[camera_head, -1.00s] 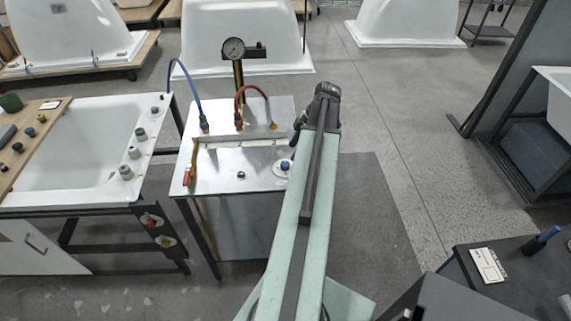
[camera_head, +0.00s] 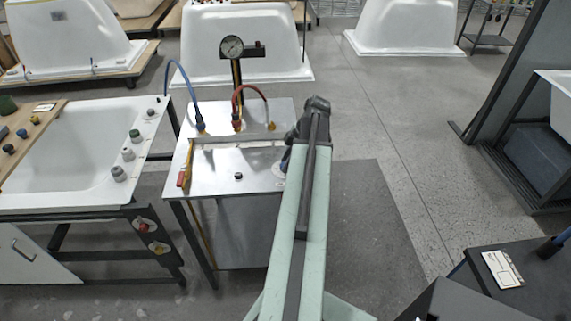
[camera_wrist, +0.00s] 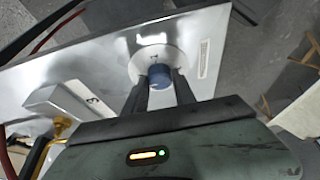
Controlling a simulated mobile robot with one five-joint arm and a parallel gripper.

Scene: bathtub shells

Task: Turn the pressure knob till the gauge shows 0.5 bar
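The blue pressure knob (camera_wrist: 160,76) sits on a round white dial plate (camera_wrist: 157,57) on the steel bench top. My gripper (camera_wrist: 161,84) is open in the wrist view, with one dark finger on each side of the knob. The fingertips are close to the knob; I cannot tell whether they touch it. In the head view my arm hides most of the knob and its plate. The round gauge (camera_head: 232,47) stands on a dark post behind the bench. Its needle is too small to read.
The steel bench (camera_head: 215,175) carries a blue hose (camera_head: 183,80), a red hose (camera_head: 250,88) and a small black knob (camera_head: 238,176). A white tub (camera_head: 75,160) with several knobs stands left.

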